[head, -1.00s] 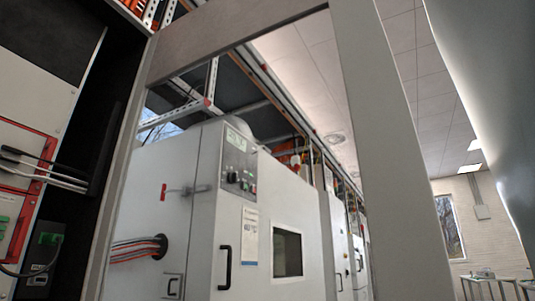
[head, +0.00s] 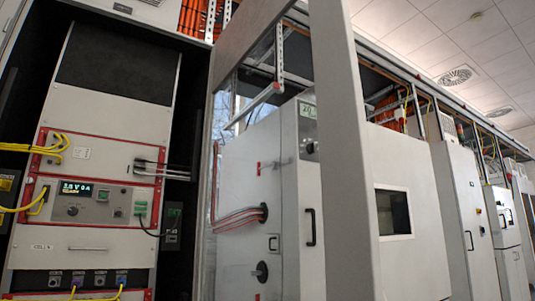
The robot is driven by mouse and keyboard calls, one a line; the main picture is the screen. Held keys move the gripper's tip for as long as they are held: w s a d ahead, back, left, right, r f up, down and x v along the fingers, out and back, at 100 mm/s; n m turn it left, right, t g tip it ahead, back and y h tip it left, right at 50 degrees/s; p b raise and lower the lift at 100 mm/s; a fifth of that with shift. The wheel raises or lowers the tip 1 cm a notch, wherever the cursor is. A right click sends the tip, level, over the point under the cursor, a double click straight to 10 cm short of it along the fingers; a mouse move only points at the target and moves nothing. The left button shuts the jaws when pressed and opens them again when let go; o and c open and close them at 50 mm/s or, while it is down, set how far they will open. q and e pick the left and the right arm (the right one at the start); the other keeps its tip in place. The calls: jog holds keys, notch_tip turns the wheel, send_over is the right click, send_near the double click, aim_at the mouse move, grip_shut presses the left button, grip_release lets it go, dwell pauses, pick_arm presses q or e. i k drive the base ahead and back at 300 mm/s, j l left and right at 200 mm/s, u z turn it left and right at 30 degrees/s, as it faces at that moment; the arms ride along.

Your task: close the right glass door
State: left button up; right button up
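The right glass door (head: 345,150) stands open beside the rack cabinet. Its grey frame has a wide upright on the right, a slanting top rail and a narrower upright at the cabinet's right edge. Through its clear pane I see the white test chamber behind. The door's lower end is cut off by the picture's bottom edge, and I see no handle on it. Neither of my grippers is in view.
The open cabinet (head: 190,120) at the left holds instruments with red trim, a lit display (head: 77,187) and yellow cables (head: 50,146). White chambers (head: 415,220) with black handles stand in a row behind the door, toward the right.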

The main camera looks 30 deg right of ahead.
aim_at(353, 270)
jog(key=k+l+u, duration=0.1)
jog(key=l, duration=0.3)
jog(key=k+l+u, duration=0.1)
jog(key=l, duration=0.25)
jog(key=k+l, duration=0.1)
jog(key=l, duration=0.3)
jog(key=k+l+u, duration=0.15)
jog(key=l, duration=0.2)
jog(key=l+u, duration=0.15)
jog(key=l, duration=1.25)
jog(key=i, duration=0.05)
